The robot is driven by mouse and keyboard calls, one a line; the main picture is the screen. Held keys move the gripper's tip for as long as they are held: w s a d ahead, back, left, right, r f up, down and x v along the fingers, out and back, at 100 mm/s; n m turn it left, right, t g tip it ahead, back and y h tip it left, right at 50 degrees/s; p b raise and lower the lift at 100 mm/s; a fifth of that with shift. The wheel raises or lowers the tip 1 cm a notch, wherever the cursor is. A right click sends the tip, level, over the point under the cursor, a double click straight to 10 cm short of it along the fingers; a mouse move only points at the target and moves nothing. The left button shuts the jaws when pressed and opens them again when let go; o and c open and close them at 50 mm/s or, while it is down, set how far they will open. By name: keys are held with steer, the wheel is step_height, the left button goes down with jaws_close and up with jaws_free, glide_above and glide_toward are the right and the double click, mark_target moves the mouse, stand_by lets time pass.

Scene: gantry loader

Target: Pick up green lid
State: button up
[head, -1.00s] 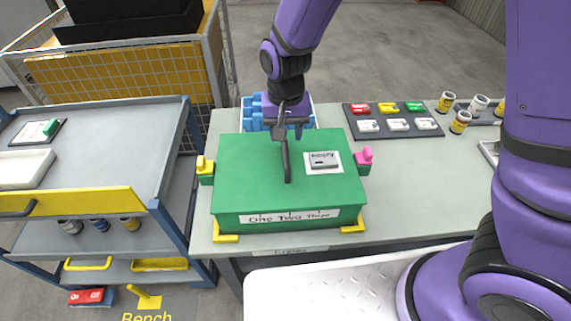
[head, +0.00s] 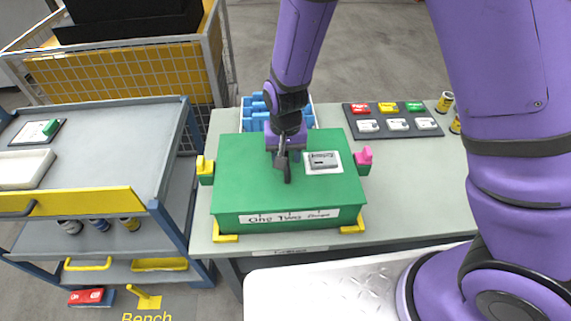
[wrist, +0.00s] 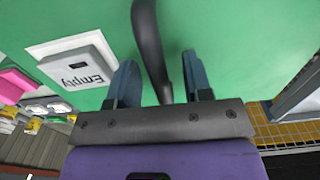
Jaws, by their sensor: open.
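The green lid (head: 245,186) lies on top of a box on the bench, with a label reading "One Two ..." on its front side. A dark curved handle (wrist: 150,45) stands up from the middle of the lid. My gripper (head: 287,172) is over the lid at the handle, pointing down. In the wrist view my gripper (wrist: 160,80) is open, with one finger on each side of the handle and a gap to it. A white plate with a grey "Empty" tag (head: 323,161) sits on the lid beside the handle.
A yellow latch (head: 205,166) and a pink latch (head: 364,157) flank the box. Behind it are a blue bin (head: 252,112) and a dark tray of coloured blocks (head: 395,131). A cart (head: 110,137) stands at the left.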

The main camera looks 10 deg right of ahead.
jaws_close()
